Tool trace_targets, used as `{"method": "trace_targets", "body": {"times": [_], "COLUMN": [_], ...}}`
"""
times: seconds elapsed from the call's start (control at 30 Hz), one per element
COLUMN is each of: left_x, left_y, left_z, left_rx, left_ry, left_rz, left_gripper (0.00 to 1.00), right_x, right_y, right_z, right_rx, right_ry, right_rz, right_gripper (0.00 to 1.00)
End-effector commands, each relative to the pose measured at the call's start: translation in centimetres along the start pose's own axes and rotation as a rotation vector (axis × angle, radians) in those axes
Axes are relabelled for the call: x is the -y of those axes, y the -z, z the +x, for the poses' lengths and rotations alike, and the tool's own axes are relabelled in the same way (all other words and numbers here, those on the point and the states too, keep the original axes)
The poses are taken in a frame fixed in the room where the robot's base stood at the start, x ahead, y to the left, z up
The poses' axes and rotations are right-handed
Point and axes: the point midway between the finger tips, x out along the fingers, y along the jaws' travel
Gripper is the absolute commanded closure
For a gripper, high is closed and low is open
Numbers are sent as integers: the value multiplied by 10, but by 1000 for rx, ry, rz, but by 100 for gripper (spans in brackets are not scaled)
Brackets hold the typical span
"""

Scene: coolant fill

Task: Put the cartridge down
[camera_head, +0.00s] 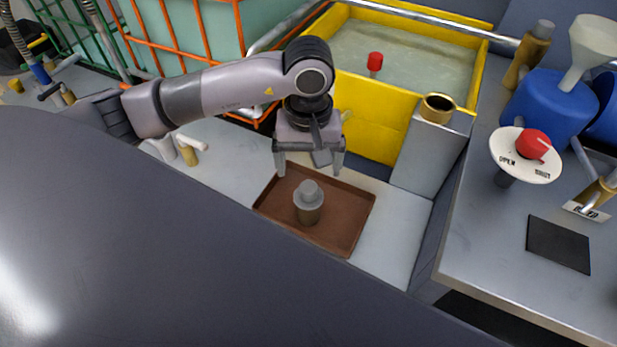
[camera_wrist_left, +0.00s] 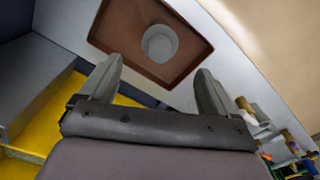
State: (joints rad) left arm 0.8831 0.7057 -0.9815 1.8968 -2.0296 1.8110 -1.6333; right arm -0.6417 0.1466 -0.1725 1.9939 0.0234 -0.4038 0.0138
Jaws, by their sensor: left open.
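The cartridge (camera_head: 309,205), with a grey top and a darker brownish lower part, stands upright in the brown tray (camera_head: 345,225). In the left wrist view the cartridge (camera_wrist_left: 159,43) shows from above inside the tray (camera_wrist_left: 120,25), beyond the fingertips. My left gripper (camera_head: 310,170) is open and empty, its fingers pointing down, behind and above the cartridge in the head view. The fingers (camera_wrist_left: 155,80) are spread wide in the left wrist view with nothing between them. My right gripper is in neither view.
A yellow-walled basin (camera_head: 375,125) of liquid lies behind the tray. A grey block with a brass ring socket (camera_head: 438,108) stands to its right. Further right, a bench holds a blue jug (camera_head: 550,110), a red-knobbed dial (camera_head: 526,155) and a black pad (camera_head: 558,244). Orange bars stand at the left back.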

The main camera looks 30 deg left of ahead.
Motion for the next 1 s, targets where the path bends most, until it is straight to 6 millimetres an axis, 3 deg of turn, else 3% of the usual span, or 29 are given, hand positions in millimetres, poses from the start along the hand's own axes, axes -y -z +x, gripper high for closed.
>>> {"method": "trace_targets", "body": {"times": [0.1, 0.3, 0.87, 1.0], "left_x": [0, 0, 0, -13], "left_y": [0, 0, -1, -14], "left_z": [-22, -39, -41, -37], "left_rx": [-3, -1, 2, 52], "left_ry": [-3, 0, -1, -64], "left_rz": [1, -1, 0, -5], "left_gripper": [9, 9, 9, 9], "right_x": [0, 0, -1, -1], "right_y": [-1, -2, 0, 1], "right_z": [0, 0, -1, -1], "right_rx": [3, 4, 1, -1], "right_ry": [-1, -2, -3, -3], "right_rz": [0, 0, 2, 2], "right_gripper": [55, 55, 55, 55]}}
